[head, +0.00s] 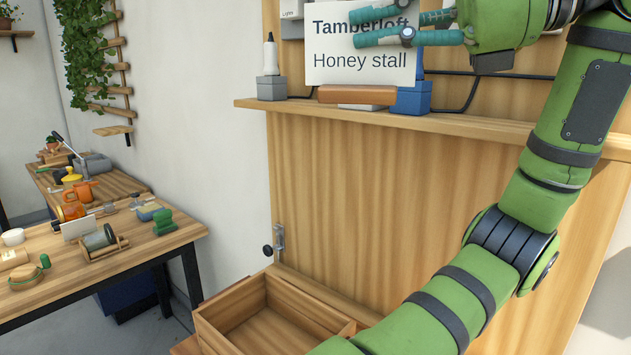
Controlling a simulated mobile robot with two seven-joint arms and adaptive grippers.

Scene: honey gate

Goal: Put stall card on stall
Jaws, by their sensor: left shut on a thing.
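The stall card (335,74) is a white card that reads "Tamberloft" and "Honey stall". It is upright at the top of the head view, over the stall's wooden shelf (460,123). My left gripper (388,29) reaches in from the right and is shut on the card, its teal fingers covering part of the top line. The card's lower edge is just above a brown wooden block (357,94) on the shelf; I cannot tell whether they touch. The card's top edge is partly out of frame. My right gripper is not in view.
A grey box with a white bottle (271,86) stands left of the card, and a blue box (411,98) stands right. Dark cables run behind. Below is an open, empty wooden drawer (230,300). A cluttered workbench (120,262) is at left.

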